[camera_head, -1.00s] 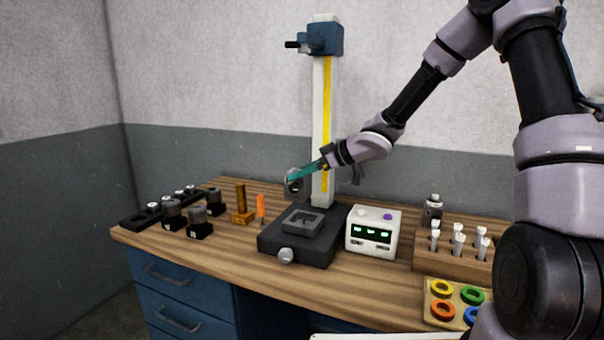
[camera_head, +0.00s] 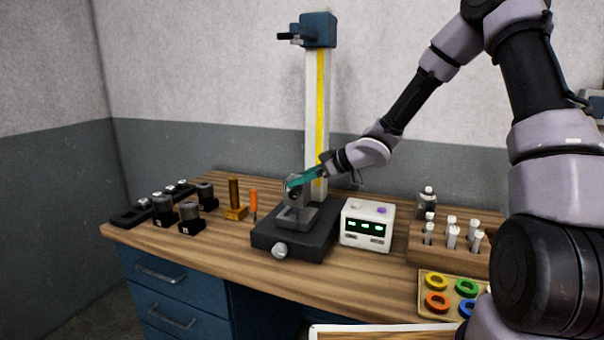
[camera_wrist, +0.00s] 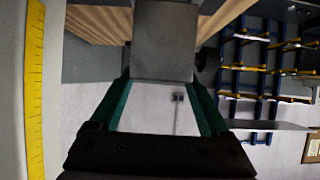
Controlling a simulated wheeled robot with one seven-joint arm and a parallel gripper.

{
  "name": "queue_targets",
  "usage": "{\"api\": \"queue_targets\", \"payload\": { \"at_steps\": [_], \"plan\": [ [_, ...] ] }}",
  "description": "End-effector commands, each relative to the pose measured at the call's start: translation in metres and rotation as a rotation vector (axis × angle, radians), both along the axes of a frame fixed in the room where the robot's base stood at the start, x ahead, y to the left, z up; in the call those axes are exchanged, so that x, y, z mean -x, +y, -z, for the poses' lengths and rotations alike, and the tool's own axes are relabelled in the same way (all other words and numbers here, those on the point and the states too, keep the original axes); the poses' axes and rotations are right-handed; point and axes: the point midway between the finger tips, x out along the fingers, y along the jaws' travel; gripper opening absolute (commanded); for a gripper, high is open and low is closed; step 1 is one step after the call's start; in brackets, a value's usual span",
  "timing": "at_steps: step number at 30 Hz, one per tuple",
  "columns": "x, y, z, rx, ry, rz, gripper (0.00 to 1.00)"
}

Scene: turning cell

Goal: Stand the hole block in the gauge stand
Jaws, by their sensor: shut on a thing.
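The hole block (camera_head: 293,194) is grey with a round dark hole. In the head view it is upright just above or in the grey square seat (camera_head: 311,217) of the gauge stand; I cannot tell whether it touches the bottom. The gauge stand has a black base (camera_head: 262,238) and a tall pale column (camera_head: 313,110) with a yellow scale. My gripper (camera_head: 297,181) has its green fingers shut on the upper part of the block. In the wrist view the block's plain grey face (camera_wrist: 165,40) is between the fingertips (camera_wrist: 160,79) and hides the seat.
A white display box (camera_head: 367,225) stands close right of the base. An orange pin (camera_head: 254,203) and a brass post (camera_head: 234,192) stand to its left, with several dark cylinders farther left. A wooden vial rack (camera_head: 440,248) and a ring tray (camera_head: 424,302) are at right.

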Motion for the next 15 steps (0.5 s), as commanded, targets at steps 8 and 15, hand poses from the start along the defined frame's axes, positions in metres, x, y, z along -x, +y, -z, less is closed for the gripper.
{"api": "queue_targets", "payload": {
  "at_steps": [8,15],
  "plan": [
    [-0.001,0.001,0.014,-0.002,-0.003,-0.001,0.00],
    [-0.001,0.001,0.021,-0.002,-0.004,-0.001,0.00]
  ]
}}
